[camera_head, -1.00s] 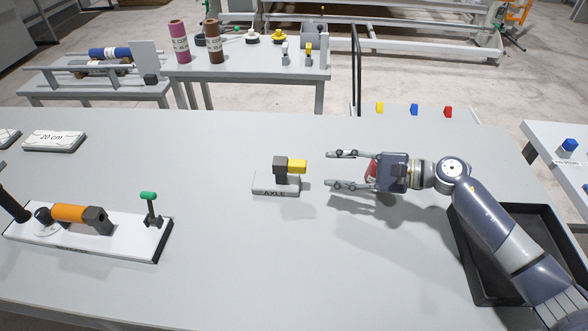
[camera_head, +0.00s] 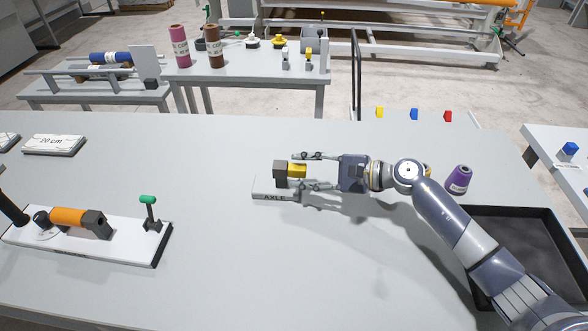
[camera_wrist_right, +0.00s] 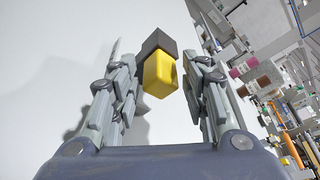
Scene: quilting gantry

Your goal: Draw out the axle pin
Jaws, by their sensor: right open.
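The yellow axle pin (camera_head: 296,171) sticks out to the right from a dark block (camera_head: 280,174) on a pale base marked AXLE (camera_head: 264,191). My right gripper (camera_head: 306,171) is open, with one finger on either side of the pin's yellow end. In the right wrist view the yellow end (camera_wrist_right: 160,74) and dark block (camera_wrist_right: 157,42) lie between the open fingers (camera_wrist_right: 158,85), with a gap on each side. The pin's inner part is hidden in the block. My left gripper is not in view.
A purple spool (camera_head: 459,180) stands right of my forearm, near a black tray (camera_head: 562,232). A white board with an orange roller (camera_head: 69,216) and green-topped lever (camera_head: 148,200) lies at left. The table's front middle is clear.

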